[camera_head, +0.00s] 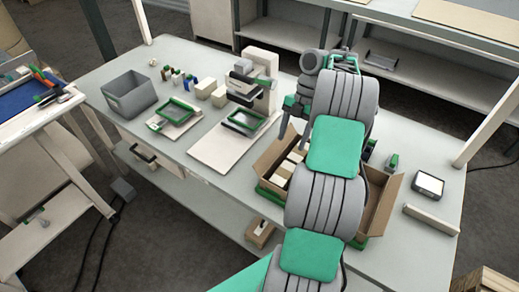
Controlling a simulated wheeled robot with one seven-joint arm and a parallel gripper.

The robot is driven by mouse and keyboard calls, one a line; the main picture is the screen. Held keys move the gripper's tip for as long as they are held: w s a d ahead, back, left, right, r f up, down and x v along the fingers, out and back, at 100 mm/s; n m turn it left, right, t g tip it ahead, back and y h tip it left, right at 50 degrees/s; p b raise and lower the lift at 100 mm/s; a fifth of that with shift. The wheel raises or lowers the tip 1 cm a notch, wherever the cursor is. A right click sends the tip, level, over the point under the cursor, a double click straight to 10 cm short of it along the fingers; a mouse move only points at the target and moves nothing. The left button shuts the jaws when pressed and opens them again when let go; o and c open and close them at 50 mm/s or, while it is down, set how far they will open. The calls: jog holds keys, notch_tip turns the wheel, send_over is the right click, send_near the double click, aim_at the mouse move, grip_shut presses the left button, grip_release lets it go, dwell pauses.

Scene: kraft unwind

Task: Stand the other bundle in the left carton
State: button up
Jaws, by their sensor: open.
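An open cardboard carton (268,158) shows left of my arm, with several pale blocks or bundles (284,170) standing in it. Cardboard walls (385,205) also show right of my arm; my arm covers the middle, so I cannot tell whether this is one carton or two. Two cream blocks (206,88) stand at the back of the table; I cannot tell whether either is a bundle. My gripper (292,128) is open, pointing down above the table behind the carton. It is small and partly hidden by my arm, and I see nothing held in it.
A grey bin (130,94), small coloured items (177,78), a green-framed tray (175,117) and a white machine (260,70) with a pale base plate stand on the left. A small screen device (428,185) and a beige bar (430,220) lie right. The front left tabletop is clear.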

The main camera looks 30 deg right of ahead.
jog(key=w+a+r+m+t+h, duration=0.1)
jog(key=a+r+m, duration=0.45)
jog(key=a, duration=0.45)
jog(key=w+a+r+m+t+h, duration=0.1)
jog(key=a+r+m+t, duration=0.1)
jog(key=a+r+m, duration=0.6)
jog(key=s+a+f+m+t+h, duration=0.1)
jog(key=s+a+m+t, duration=0.3)
jog(key=s+a+m, duration=0.4)
jog(key=shift+s+a+f+m+h, duration=0.4)
jog(key=shift+s+a+h, duration=0.1)
jog(key=shift+s+a, duration=0.55)
jog(key=shift+d, duration=0.1)
